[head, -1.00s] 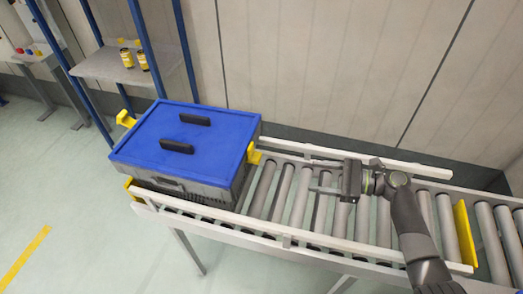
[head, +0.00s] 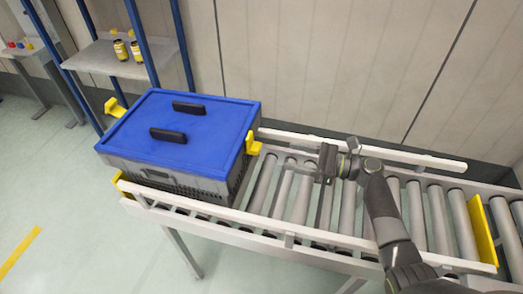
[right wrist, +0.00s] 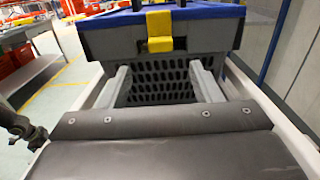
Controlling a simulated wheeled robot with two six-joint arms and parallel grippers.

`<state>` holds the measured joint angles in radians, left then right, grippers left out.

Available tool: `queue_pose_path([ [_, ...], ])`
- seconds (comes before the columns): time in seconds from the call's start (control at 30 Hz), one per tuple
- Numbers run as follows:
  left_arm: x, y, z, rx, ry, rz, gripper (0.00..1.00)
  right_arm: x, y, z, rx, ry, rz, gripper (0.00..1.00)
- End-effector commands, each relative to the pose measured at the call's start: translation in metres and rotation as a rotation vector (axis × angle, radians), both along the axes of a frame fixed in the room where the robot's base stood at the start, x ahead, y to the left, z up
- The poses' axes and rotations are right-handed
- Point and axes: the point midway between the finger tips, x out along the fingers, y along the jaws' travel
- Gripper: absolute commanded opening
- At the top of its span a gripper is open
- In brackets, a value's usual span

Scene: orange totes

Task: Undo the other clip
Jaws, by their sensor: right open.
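A grey crate (head: 170,178) with a blue lid (head: 205,135) and two black handles sits at the left end of the roller conveyor. One yellow clip (head: 115,107) juts outward at the crate's far left end. The other yellow clip (head: 253,145) is on its right end; in the right wrist view this clip (right wrist: 159,30) lies over the lid edge and the crate wall. My right gripper (head: 303,168) is open and empty over the rollers, right of the crate. In the wrist view its fingers (right wrist: 162,82) point at the crate, below and apart from the clip.
The conveyor has pale side rails (head: 240,222) and a yellow plate (head: 480,232) across its right part. A blue-framed shelf (head: 105,60) with two jars stands behind left. A wall runs behind the conveyor. The rollers between crate and gripper are bare.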

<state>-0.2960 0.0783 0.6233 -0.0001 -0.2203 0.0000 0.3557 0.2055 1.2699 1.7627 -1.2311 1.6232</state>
Motion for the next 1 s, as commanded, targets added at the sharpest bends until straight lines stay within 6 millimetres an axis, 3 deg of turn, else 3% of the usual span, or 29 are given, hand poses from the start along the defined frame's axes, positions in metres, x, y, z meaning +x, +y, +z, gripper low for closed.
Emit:
queue_pose_path([
  [0.2,0.001,0.001,-0.012,0.001,-0.001,0.0,0.4,0.015,0.048,-0.002,0.003,-0.001,0.002,0.58],
  [0.43,-0.002,0.001,-0.023,0.001,0.002,0.0,0.4,0.027,0.083,-0.002,0.001,0.001,0.001,0.58],
  [0.63,-0.004,0.001,-0.026,0.002,0.007,0.001,0.4,0.031,0.095,-0.001,-0.001,0.0,-0.001,0.58],
  [0.9,-0.005,0.001,-0.026,0.002,0.007,0.001,0.4,0.031,0.097,0.0,-0.001,0.0,-0.001,0.58],
  [1.0,-0.005,0.001,-0.026,0.002,0.008,0.001,0.4,0.031,0.096,0.0,-0.001,0.0,-0.001,0.46],
])
